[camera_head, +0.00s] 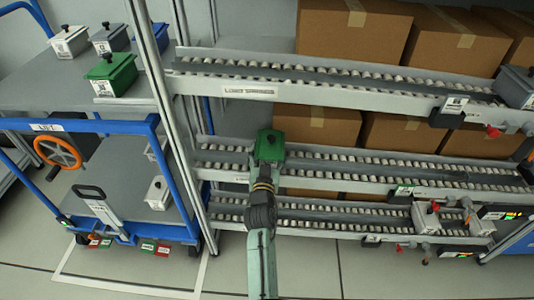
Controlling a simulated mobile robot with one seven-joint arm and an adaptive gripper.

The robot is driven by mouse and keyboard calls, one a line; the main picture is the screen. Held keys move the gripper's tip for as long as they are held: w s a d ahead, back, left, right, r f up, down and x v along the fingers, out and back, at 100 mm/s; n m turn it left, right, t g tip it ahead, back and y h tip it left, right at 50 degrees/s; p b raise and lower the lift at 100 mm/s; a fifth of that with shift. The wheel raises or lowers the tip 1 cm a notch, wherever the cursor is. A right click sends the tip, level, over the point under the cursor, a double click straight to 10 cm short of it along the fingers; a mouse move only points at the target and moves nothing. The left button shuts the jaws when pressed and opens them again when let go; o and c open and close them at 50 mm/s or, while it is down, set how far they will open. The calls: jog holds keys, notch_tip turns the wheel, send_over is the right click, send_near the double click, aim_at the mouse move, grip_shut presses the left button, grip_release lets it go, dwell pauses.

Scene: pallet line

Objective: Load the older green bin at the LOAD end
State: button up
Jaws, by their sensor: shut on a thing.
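A green lidded bin (270,143) is at the end of my arm, in front of the left end of the middle roller lane (330,160). My gripper (265,164) is shut on it; the fingers are mostly hidden. I cannot tell whether the bin touches the rollers. A second green bin (111,76) with a white label stands on the cart's upper shelf (90,88) at the left. The labels are too small to read, so I cannot tell which green bin is older.
A grey bin (108,40) and a white bin (69,44) stand behind the second green bin. The upper roller lane (330,78) passes above my gripper, with a grey bin (517,88) at its right end. White bins (425,217) sit low at the right. A rack post (160,90) separates cart and lanes.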

jog(key=shift+f+b, duration=0.15)
jog(key=shift+b, duration=0.2)
jog(key=o, duration=2)
jog(key=shift+o, duration=0.2)
jog(key=shift+f, duration=0.2)
jog(key=s, duration=0.7)
jog(key=shift+s+r, duration=0.15)
jog(key=shift+s, duration=0.1)
dwell(1.9)
